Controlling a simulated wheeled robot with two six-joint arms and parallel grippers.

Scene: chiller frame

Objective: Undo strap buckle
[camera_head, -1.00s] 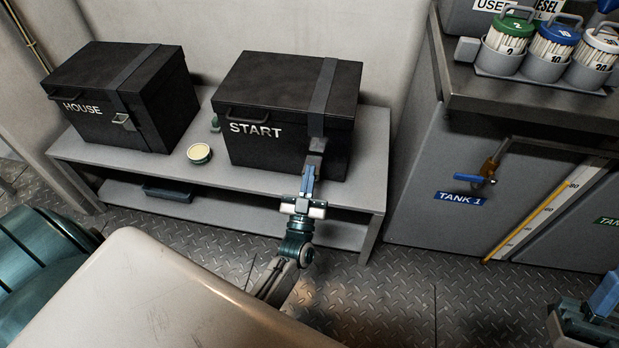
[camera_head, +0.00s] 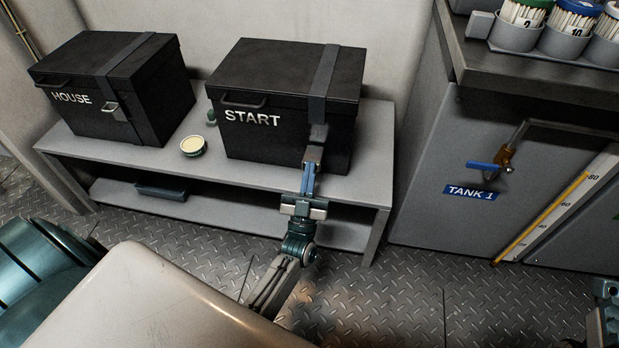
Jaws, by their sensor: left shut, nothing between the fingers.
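The black START box (camera_head: 262,143) stands on the grey bench, with a dark grey strap (camera_head: 322,85) running over its lid and down its front at the right. A grey buckle (camera_head: 318,138) sits on the strap at the box front. My left gripper (camera_head: 309,170) is shut and empty, its blue fingers pointing up at the lower end of the buckle. I cannot tell whether the fingertips touch it. The black HOUSE box (camera_head: 90,122) stands at the left with its own strap and a buckle (camera_head: 116,112). Only part of my right arm shows at the lower right edge; its gripper is not visible.
The grey bench (camera_head: 235,178) has a small round tin (camera_head: 193,146) between the boxes and a dark tray (camera_head: 160,190) on its lower shelf. A tank cabinet with a blue-handled valve (camera_head: 489,167) stands right. Open tread-plate floor (camera_head: 400,300) lies in front.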

